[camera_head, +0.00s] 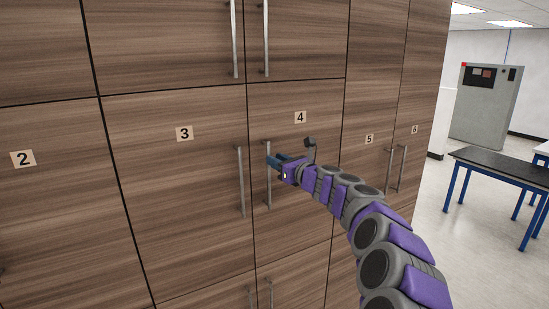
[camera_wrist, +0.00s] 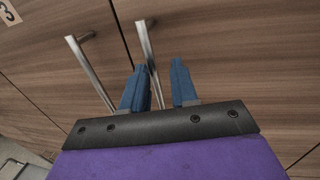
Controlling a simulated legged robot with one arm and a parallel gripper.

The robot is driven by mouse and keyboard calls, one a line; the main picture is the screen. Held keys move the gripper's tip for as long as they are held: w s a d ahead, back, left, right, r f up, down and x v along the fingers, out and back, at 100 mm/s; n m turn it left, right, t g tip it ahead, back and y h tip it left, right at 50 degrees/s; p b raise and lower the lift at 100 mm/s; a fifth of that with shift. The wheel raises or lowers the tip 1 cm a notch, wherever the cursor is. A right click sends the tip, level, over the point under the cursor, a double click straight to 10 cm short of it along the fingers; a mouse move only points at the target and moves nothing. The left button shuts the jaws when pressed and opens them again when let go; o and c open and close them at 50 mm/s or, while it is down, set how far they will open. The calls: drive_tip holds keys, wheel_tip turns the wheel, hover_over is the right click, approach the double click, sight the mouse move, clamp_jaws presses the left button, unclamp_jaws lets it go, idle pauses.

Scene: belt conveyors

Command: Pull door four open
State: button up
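Door four (camera_head: 310,140) is a wood-grain cabinet door marked with a "4" label and looks closed, level with its neighbours. Its vertical metal handle (camera_head: 268,190) is near the door's left edge. My gripper (camera_head: 272,161) is at the upper-middle part of this handle, and its blue fingertips overlap the bar. In the wrist view my gripper (camera_wrist: 161,88) is open, fingers apart. The handle (camera_wrist: 151,55) runs down into the gap between them, close to the left finger. I cannot tell whether they touch.
Door three (camera_head: 180,190) and its handle (camera_head: 240,180) are just left. Doors five (camera_head: 368,110) and six (camera_head: 415,105) are right. More doors are above and below. A black-topped table (camera_head: 500,167) and a grey cabinet (camera_head: 485,108) stand at right, with open floor between.

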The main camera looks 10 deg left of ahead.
sight(258, 156)
drive_tip(key=a, duration=0.1)
drive_tip(key=w+a, duration=0.1)
drive_tip(key=a, duration=0.2)
drive_tip(key=shift+w+a+f, duration=0.1)
drive_tip(key=shift+w+f, duration=0.1)
drive_tip(key=shift+w, duration=0.1)
drive_tip(key=shift+w+d, duration=0.2)
drive_tip(key=shift+d, duration=0.35)
drive_tip(key=shift+c, duration=0.8)
drive_tip(key=shift+s, duration=0.1)
clamp_jaws()
